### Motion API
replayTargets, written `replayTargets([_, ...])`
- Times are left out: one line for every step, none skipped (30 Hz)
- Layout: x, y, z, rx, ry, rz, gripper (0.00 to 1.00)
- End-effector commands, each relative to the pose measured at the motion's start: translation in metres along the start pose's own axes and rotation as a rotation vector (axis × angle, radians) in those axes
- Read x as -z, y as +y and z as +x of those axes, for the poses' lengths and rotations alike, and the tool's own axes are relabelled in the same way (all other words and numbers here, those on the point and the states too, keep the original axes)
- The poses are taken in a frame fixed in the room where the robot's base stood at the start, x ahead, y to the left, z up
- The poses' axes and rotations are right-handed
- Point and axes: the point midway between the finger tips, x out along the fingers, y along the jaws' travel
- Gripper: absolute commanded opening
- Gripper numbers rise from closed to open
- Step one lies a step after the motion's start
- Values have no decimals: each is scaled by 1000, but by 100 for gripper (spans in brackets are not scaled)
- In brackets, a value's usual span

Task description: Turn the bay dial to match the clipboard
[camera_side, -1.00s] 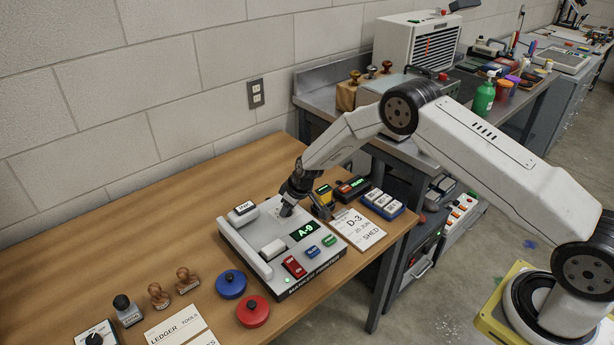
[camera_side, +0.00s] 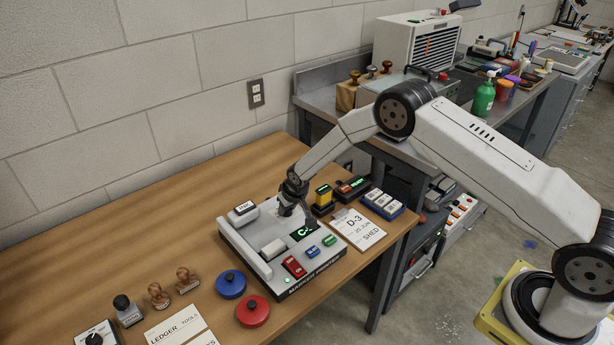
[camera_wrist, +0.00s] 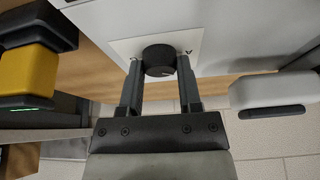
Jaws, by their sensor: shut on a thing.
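The white marker machine (camera_side: 262,262) stands on the wooden table. Its black dial (camera_wrist: 158,62) shows in the wrist view, set on a pale plate. My gripper (camera_wrist: 159,66) has one finger on each side of the dial and is shut on it. In the side view my gripper (camera_side: 289,208) reaches down to the back of the machine and hides the dial. The green display (camera_side: 303,231) shows a C, the rest of its text partly covered by my gripper. The clipboard sheet (camera_side: 358,229) reads D-3, 20 JUN, SHED and lies right of the machine.
The machine bears a START block (camera_side: 242,211) and red (camera_side: 294,266), blue (camera_side: 313,252) and green (camera_side: 329,241) buttons. Blue (camera_side: 231,284) and red (camera_side: 253,311) round pads lie in front. The table's back left is clear.

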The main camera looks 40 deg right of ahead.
Motion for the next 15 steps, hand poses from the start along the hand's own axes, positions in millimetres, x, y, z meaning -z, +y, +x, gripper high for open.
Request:
replayTargets([0, 0, 0, -8, -1, 17, 0])
replayTargets([0, 0, 0, -13, -1, 30, 0])
replayTargets([0, 0, 0, -20, -2, 46, 0])
replayTargets([0, 0, 0, -25, -2, 57, 0])
replayTargets([0, 0, 0, -30, -2, 69, 0])
replayTargets([0, 0, 0, -36, -2, 84, 0])
replayTargets([0, -1, 0, -41, -3, 96, 0])
replayTargets([-1, -1, 0, -46, -2, 108, 0])
replayTargets([0, -1, 0, -52, -2, 123, 0])
replayTargets([-1, -1, 0, -57, -2, 136, 0])
replayTargets([-1, -1, 0, -62, -2, 148, 0])
replayTargets([-1, -1, 0, -69, -3, 164, 0])
replayTargets([-1, -1, 0, -75, -3, 176, 0])
replayTargets([-1, -2, 0, -80, -3, 189, 0])
replayTargets([-1, -2, 0, -87, -3, 206, 0])
